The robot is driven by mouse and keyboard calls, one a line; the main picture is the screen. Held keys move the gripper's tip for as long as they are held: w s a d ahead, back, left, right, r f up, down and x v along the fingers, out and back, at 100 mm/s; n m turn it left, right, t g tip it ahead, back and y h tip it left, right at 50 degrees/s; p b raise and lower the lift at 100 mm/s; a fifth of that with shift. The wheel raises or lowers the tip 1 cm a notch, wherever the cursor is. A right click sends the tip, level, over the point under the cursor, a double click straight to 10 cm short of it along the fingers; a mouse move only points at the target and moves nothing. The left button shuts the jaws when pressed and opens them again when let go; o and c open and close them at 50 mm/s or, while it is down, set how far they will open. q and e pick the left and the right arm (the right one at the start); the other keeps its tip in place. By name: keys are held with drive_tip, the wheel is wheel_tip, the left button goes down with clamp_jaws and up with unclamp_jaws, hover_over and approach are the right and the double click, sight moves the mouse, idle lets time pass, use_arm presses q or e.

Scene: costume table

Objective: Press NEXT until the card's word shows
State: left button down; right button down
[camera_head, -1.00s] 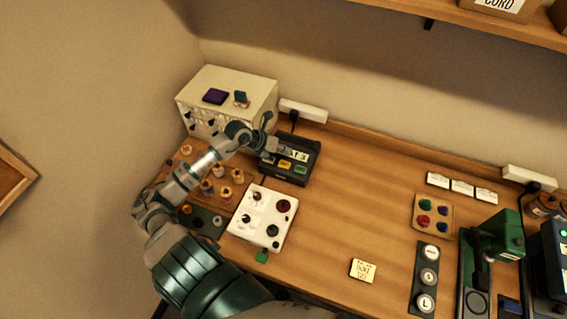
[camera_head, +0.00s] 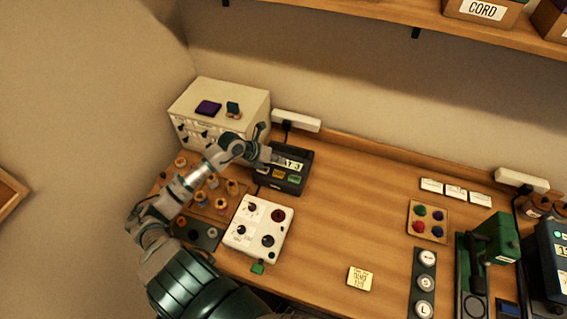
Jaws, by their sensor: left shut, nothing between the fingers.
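A dark box (camera_head: 296,186) with a lit display (camera_head: 291,165) and a row of small coloured buttons (camera_head: 279,174) sits at the back left of the table. The visible part of the display seems to read "AT 3"; its left end is hidden by my gripper. My left gripper (camera_head: 272,157) is shut and empty, over the box's upper left. I cannot tell whether it touches the box. The button labels are too small to read. A pale yellow card (camera_head: 360,278) with handwritten-looking lines lies at the front middle; its word is not legible. My right gripper is not in view.
A cream cabinet (camera_head: 240,105) stands behind my left arm. A white panel with knobs (camera_head: 258,228) lies in front of the dark box. A tray of coloured pieces (camera_head: 428,220) and a green press (camera_head: 495,240) stand at the right. The table's middle is clear.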

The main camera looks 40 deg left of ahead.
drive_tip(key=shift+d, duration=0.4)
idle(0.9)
